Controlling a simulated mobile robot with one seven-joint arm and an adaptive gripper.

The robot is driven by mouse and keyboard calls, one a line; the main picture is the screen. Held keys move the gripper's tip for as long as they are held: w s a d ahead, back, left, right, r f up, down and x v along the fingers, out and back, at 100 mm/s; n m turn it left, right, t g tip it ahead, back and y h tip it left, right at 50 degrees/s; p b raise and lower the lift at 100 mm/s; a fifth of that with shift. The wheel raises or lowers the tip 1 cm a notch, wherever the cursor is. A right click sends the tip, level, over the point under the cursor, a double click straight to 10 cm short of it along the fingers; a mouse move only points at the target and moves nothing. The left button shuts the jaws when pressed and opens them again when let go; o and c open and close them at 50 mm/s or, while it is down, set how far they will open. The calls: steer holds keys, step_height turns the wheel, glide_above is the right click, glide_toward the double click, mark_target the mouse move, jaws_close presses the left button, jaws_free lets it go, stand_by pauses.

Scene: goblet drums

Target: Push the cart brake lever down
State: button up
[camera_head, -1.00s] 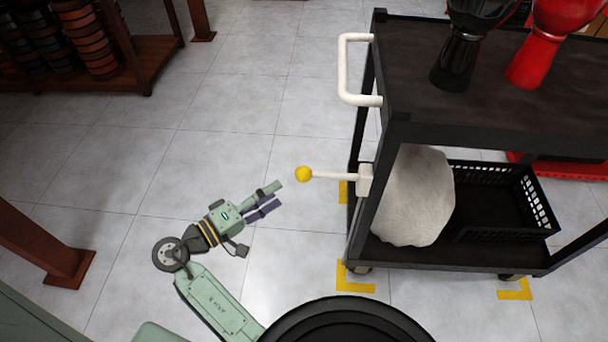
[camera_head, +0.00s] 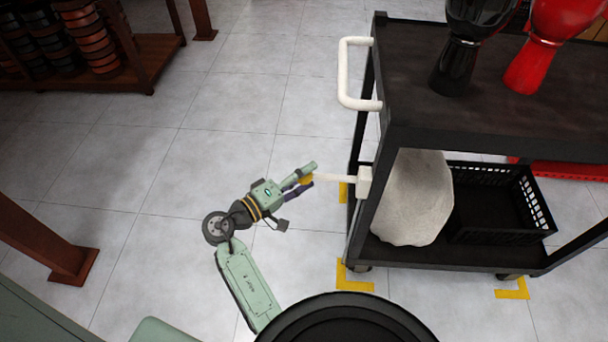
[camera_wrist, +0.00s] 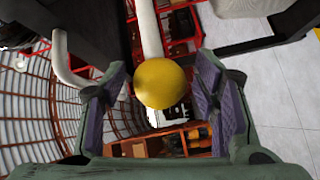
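The brake lever (camera_head: 336,178) is a white rod that sticks out level to the left from a white block (camera_head: 364,183) on the black cart's left post. Its yellow ball knob (camera_wrist: 160,83) lies between my fingers in the wrist view. In the head view the knob is mostly hidden by my gripper (camera_head: 306,177). My gripper is open, with a purple-padded finger on each side of the knob. Gaps show between the pads and the knob in the wrist view. The black cart (camera_head: 400,140) stands upright on the floor.
The cart's white handle (camera_head: 345,75) is above the lever. A black drum (camera_head: 460,50) and a red drum (camera_head: 538,52) stand on the top shelf. A pale sack-like object (camera_head: 413,200) and a black basket (camera_head: 490,205) are on the lower shelf.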

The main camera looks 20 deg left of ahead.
jaws_close()
stand_by(0.5)
